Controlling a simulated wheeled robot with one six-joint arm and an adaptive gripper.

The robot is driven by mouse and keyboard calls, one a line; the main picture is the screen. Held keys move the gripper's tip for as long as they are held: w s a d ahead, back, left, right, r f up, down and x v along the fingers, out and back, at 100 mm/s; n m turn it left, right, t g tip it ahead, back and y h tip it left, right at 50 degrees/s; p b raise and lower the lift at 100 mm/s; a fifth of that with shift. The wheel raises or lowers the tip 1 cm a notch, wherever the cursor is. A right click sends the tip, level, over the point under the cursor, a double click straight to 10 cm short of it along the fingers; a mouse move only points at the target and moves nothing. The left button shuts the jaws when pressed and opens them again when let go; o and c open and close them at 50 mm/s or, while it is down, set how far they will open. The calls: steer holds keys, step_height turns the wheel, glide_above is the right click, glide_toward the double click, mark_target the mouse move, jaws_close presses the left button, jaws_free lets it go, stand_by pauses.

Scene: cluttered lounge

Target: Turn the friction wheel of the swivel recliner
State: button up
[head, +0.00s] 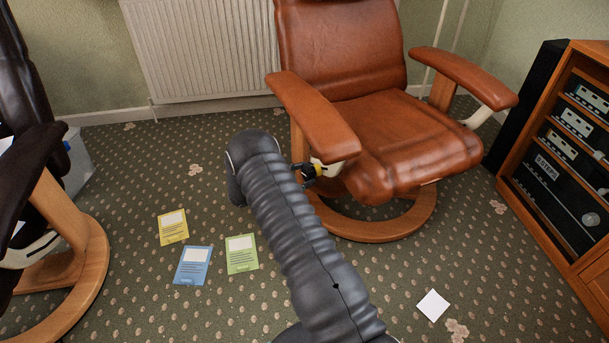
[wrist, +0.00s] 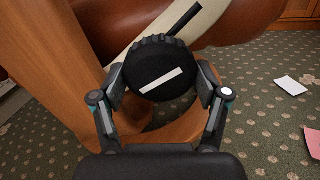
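The swivel recliner (head: 345,50) is brown leather on a round wooden base, at the upper middle of the head view. Its friction wheel (wrist: 157,70) is a black ridged knob with a slanted white bar, on the cream bracket under the armrest, in the wrist view. My gripper (wrist: 160,85) has one finger on the left and one on the right of the wheel. Both pads appear to meet its rim.
Yellow (head: 173,227), blue (head: 193,265) and green (head: 241,253) cards lie on the carpet left of my arm. A white square (head: 433,305) lies to the right. A dark chair (head: 75,215) stands left, a wooden equipment cabinet (head: 560,150) right, a radiator (head: 200,50) behind.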

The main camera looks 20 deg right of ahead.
steer(key=c, duration=0.4)
steer(key=shift+f+m+b, duration=0.3)
steer(key=shift+m+b, duration=0.3)
steer(key=shift+b, duration=0.5)
steer(key=shift+m+b, duration=0.5)
steer(key=shift+b, duration=0.25)
steer(key=shift+m+b, duration=0.9)
steer(key=shift+b, duration=0.05)
steer(key=shift+r+m+b, duration=0.3)
steer(key=shift+m+b, duration=0.15)
steer(key=shift+m, duration=0.15)
steer(key=o, duration=1.1)
